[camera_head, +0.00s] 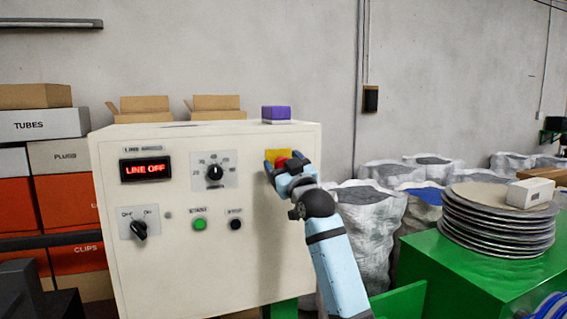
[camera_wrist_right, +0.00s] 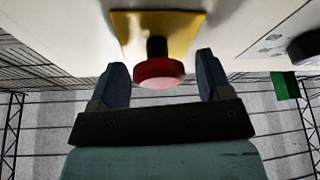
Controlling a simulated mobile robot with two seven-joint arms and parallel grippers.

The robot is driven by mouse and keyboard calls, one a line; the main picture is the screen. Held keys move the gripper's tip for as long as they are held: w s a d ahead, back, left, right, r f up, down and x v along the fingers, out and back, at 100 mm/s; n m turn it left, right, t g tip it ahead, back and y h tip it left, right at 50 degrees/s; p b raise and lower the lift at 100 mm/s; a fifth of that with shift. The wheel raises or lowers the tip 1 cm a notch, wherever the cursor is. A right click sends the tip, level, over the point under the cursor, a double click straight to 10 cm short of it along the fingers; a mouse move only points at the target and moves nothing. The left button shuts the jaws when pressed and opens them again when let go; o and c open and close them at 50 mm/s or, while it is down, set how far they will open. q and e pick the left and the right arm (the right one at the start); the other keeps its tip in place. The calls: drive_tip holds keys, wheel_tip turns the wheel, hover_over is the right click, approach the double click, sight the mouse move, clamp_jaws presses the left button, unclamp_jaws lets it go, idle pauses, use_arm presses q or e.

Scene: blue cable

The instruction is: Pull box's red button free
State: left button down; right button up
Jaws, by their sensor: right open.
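The cream control box (camera_head: 185,260) stands in front of me. Its red button (camera_head: 282,161) sits on a yellow plate (camera_head: 284,154) at the upper right of the front panel. In the right wrist view the red button (camera_wrist_right: 159,72) stands out from the yellow plate (camera_wrist_right: 181,27) on a short dark stem. My right gripper (camera_head: 279,163) is at the button, partly covering it in the head view. Its fingers (camera_wrist_right: 158,82) are open, one on each side of the button head, with a gap on both sides. My left gripper is not in view.
The box carries a lit "LINE OFF" display (camera_head: 146,169), a dial (camera_head: 215,172), a rotary switch (camera_head: 140,229), a green button (camera_head: 199,224) and a black button (camera_head: 236,224). A purple block (camera_head: 276,113) is on top. Stacked plates (camera_head: 497,225) sit on a green surface at right.

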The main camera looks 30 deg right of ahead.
drive_tip(key=shift+c, duration=0.9)
drive_tip(key=c, duration=1.1)
drive_tip(key=shift+s+a+f, duration=0.1)
drive_tip(key=shift+s+a, duration=0.05)
drive_tip(key=shift+s, duration=0.4)
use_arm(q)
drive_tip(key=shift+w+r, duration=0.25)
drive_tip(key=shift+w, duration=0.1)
use_arm(e)
drive_tip(key=o, duration=1.1)
drive_tip(key=shift+o, duration=0.9)
drive_tip(key=shift+s, duration=0.1)
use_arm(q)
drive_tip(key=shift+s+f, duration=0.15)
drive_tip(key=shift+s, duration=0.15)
